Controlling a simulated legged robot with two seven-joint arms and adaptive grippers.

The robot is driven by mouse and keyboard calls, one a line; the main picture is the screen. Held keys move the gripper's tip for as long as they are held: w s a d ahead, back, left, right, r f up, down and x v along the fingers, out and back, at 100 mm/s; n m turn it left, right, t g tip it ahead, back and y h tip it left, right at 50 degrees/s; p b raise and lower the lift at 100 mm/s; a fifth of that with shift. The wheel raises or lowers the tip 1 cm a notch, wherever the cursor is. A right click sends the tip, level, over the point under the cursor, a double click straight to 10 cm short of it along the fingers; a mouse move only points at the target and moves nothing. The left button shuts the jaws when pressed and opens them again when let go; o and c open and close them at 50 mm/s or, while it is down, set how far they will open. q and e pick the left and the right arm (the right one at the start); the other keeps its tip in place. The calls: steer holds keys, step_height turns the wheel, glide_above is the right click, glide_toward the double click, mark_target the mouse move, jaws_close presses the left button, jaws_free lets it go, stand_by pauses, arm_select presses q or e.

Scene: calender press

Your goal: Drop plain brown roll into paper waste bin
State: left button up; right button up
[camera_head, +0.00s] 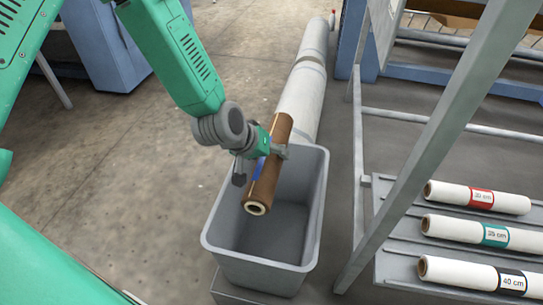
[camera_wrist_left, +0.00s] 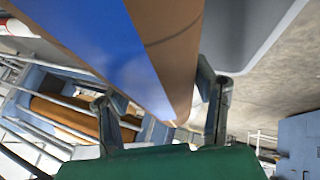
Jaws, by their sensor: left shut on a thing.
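The brown roll (camera_head: 264,182) is held tilted above the grey bin (camera_head: 218,218), its hollow near end over the bin's opening. It has a blue patch along its side. My left gripper (camera_head: 262,163) is shut on the roll around its middle. In the left wrist view the brown roll (camera_wrist_left: 172,45) with a wide blue area passes close in front of the left gripper's fingers (camera_wrist_left: 160,97). The bin's visible inside looks empty; part of it is hidden behind the roll. My right gripper is not in view.
A long whitish wrapped roll (camera_head: 300,95) lies on the floor behind the bin. A grey metal rack (camera_head: 400,165) stands close on the right, with white labelled rolls (camera_head: 465,231) on its shelf. Concrete floor (camera_head: 130,180) is clear to the left.

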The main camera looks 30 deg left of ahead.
arm_select(q)
step_height(320, 180, down, 12)
steer(key=d+b, duration=0.1)
steer(key=b, duration=0.8)
steer(key=shift+r, duration=0.15)
steer(key=o, duration=1.6)
steer(key=shift+a, duration=0.15)
steer(key=v, duration=1.1)
steer(key=shift+s+r, duration=0.25)
steer(key=shift+r, duration=0.05)
